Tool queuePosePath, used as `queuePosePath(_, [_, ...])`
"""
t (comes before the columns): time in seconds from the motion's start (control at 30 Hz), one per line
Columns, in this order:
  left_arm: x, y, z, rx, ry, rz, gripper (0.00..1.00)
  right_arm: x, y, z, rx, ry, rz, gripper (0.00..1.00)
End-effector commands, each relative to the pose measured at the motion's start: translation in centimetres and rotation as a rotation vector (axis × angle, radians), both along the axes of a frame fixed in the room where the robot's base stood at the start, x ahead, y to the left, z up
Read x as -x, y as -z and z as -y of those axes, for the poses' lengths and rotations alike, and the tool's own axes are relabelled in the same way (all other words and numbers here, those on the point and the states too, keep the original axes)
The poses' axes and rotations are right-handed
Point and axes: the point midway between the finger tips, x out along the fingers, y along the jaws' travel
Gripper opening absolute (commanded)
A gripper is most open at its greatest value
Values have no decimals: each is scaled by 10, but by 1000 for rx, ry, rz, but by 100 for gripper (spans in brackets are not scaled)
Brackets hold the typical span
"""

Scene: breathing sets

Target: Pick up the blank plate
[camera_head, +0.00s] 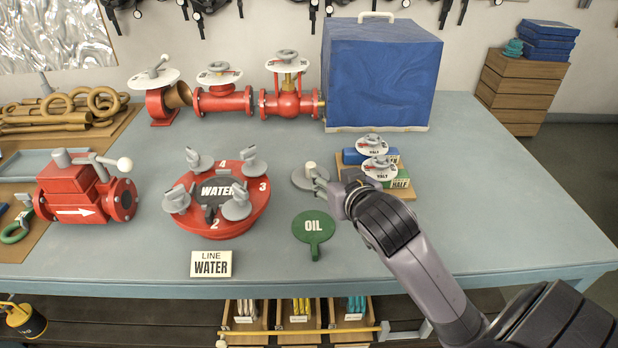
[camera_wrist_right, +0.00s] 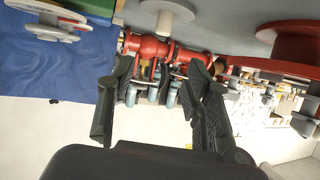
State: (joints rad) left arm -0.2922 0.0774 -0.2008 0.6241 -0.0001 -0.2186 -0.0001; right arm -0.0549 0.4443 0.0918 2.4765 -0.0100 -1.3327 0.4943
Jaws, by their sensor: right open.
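A plain grey disc without lettering, which looks like the blank plate (camera_head: 304,181), lies on the table with a short pale peg standing up from its middle. It also shows at the top of the right wrist view (camera_wrist_right: 178,10), beyond the fingertips. My right gripper (camera_head: 323,183) is beside the disc's right side in the head view, its arm hiding part of the table. In the wrist view its two dark fingers (camera_wrist_right: 160,72) are spread apart with nothing held between them. I cannot tell whether a finger touches the disc. My left gripper is not in view.
A red round WATER stand (camera_head: 232,224) with several grey handles is left of the disc. A green OIL paddle (camera_head: 314,228) lies in front. Two valve tags on a wooden board (camera_head: 403,187) are to the right. A blue covered box (camera_head: 380,75) stands behind.

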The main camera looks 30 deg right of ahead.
Motion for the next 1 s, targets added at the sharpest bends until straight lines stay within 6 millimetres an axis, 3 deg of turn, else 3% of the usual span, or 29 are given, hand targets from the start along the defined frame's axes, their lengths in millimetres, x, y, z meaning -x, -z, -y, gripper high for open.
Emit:
queuePosePath(0.03, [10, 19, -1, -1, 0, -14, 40, -7, 10, 2, 4, 1, 7, 46])
queuePosePath(0.1, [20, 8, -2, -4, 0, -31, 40, -21, 9, 7, 1, 2, -3, 46])
queuePosePath(0.23, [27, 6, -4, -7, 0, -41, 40, -46, 19, 14, 1, 2, -3, 46])
queuePosePath(0.4, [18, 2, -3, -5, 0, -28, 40, -75, 32, 23, 1, 1, -1, 46])
queuePosePath(0.63, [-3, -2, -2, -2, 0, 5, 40, -93, 41, 27, 0, 0, 0, 46])
queuePosePath(1.0, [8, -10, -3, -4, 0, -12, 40, -132, 62, 37, 0, 1, -1, 46])
